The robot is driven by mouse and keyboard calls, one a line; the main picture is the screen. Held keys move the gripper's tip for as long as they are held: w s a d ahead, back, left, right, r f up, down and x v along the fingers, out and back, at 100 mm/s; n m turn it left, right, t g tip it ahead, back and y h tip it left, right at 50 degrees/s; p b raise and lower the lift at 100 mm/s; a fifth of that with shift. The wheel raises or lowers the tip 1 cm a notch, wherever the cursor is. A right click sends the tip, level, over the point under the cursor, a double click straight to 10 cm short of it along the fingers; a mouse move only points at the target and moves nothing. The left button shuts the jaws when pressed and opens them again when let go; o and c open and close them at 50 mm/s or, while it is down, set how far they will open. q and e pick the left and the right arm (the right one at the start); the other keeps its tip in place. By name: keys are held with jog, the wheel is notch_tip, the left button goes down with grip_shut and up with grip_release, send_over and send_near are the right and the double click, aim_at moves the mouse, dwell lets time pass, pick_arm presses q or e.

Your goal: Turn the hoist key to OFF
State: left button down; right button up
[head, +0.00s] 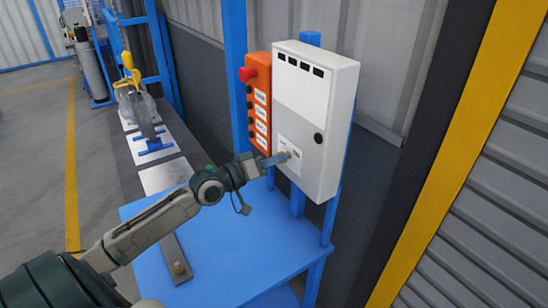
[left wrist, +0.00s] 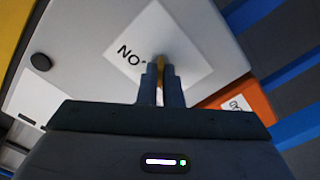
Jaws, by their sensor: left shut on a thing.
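The hoist key (left wrist: 161,65) is a thin yellowish piece standing out from a white label plate on the grey control box (head: 322,90). My left gripper (head: 286,156) reaches the lower front of the box from the left. In the left wrist view my left gripper (left wrist: 161,80) is shut on the key, with a finger on each side. The label (left wrist: 135,35) reads "NO" in part, and the fingers cover the rest. The key's exact angle is hard to tell. My right gripper is not in view.
An orange button box (head: 258,105) with a red mushroom button (head: 247,73) is just left of the control box. A blue table (head: 215,250) stands below, with a grey bar (head: 174,258) on it. A yellow post (head: 440,150) rises at the right.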

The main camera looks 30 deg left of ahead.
pick_arm(q)
jog(key=shift+n, duration=0.3)
jog(key=c, duration=1.6)
grip_release()
jog(key=shift+w+d, duration=0.1)
jog(key=shift+w, duration=0.1)
jog(key=p+v, duration=0.7)
jog(key=v, duration=0.3)
jog(key=shift+s, duration=0.35)
jog(key=shift+f, duration=0.1)
